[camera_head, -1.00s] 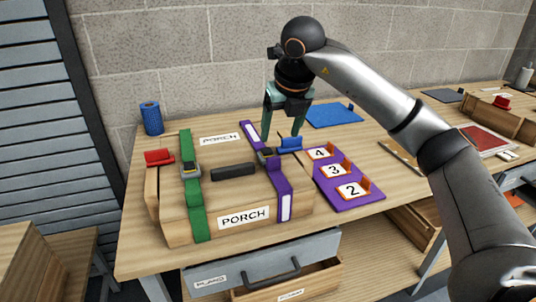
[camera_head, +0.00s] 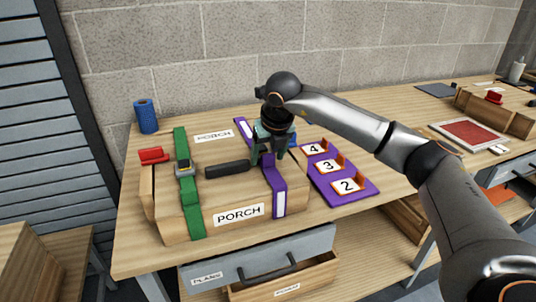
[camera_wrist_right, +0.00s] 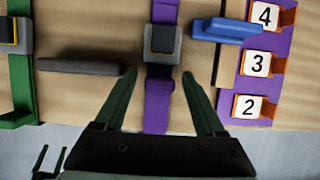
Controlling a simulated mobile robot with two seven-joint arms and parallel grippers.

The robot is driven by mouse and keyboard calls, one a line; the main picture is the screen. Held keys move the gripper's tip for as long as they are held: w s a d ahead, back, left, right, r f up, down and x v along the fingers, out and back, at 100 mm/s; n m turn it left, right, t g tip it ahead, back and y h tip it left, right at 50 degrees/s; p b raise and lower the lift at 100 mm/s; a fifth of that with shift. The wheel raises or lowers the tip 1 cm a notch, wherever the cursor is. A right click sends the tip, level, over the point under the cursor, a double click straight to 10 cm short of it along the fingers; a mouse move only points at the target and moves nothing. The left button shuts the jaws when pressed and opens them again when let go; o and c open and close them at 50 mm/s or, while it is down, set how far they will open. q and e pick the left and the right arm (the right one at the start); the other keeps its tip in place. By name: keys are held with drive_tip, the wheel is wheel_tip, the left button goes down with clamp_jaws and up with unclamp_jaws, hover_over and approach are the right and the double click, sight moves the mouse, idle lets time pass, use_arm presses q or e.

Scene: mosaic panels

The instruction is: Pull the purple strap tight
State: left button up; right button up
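The purple strap (camera_head: 268,174) runs front to back over the right part of a wooden case (camera_head: 163,214) labelled PORCH. In the right wrist view the strap (camera_wrist_right: 158,100) passes through a dark grey buckle (camera_wrist_right: 163,42). A blue piece (camera_wrist_right: 226,30) lies just right of the buckle. My right gripper (camera_head: 268,158) is open and points down over the strap; it hides the buckle in the head view. In the right wrist view its fingers (camera_wrist_right: 160,75) are on either side of the strap, apart from it. My left gripper (camera_wrist_right: 49,160) seems to show small at the lower left, fingers apart.
A green strap (camera_head: 190,210) with a buckle and a red piece (camera_head: 153,155) are on the case's left. A dark handle (camera_head: 227,169) lies between the straps. A purple board (camera_head: 345,197) with numbered orange holders is at right. A drawer (camera_head: 265,262) stands open below.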

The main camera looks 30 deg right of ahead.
clamp_jaws()
idle(0.3)
idle(0.9)
